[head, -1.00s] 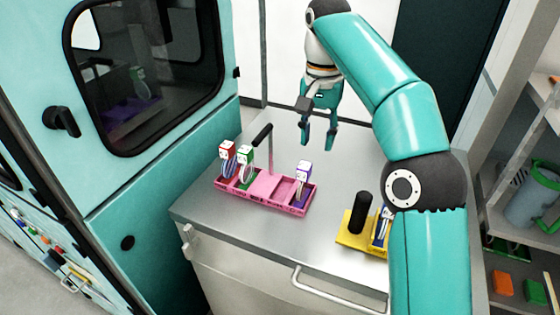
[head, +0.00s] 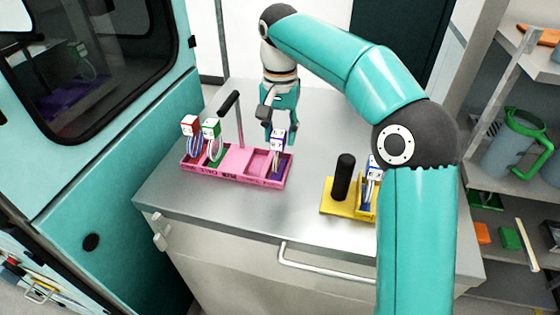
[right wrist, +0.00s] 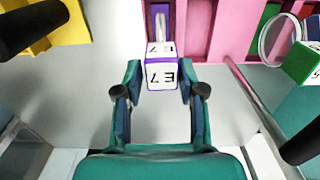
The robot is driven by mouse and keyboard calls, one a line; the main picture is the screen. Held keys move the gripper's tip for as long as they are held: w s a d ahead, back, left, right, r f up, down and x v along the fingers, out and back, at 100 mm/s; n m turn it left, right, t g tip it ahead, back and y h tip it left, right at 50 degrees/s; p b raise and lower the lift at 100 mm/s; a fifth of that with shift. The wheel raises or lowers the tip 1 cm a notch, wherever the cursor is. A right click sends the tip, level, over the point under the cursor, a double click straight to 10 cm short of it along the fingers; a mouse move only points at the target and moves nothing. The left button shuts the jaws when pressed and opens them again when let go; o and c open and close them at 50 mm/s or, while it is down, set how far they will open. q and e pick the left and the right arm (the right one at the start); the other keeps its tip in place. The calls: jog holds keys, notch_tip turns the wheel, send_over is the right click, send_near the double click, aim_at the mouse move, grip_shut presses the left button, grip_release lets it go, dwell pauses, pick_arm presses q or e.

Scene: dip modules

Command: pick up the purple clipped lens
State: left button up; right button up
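The purple clipped lens (head: 277,142) has a white block with purple edges on top. It stands upright in the right end compartment of the pink tray (head: 238,182). My right gripper (head: 280,132) comes in from behind it, close to the block. In the right wrist view the block (right wrist: 162,72) appears between the open fingertips of the right gripper (right wrist: 160,76), with a gap on each side. I cannot tell the exact depth between fingers and block. My left gripper is not in view.
Red (head: 190,126) and green (head: 211,130) clipped lenses stand at the tray's left end. A yellow tray (head: 338,208) with a black handle stands to the right. The teal cabinet (head: 110,190) is at left.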

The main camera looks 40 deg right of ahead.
aim_at(278, 152)
jog(key=shift+s+a+f, duration=0.1)
jog(key=shift+a+f, duration=0.1)
jog(key=shift+f, duration=1.15)
jog(key=shift+s+a+f, duration=0.1)
jog(key=shift+a+f, duration=0.1)
jog(key=shift+f, duration=1.15)
grip_shut()
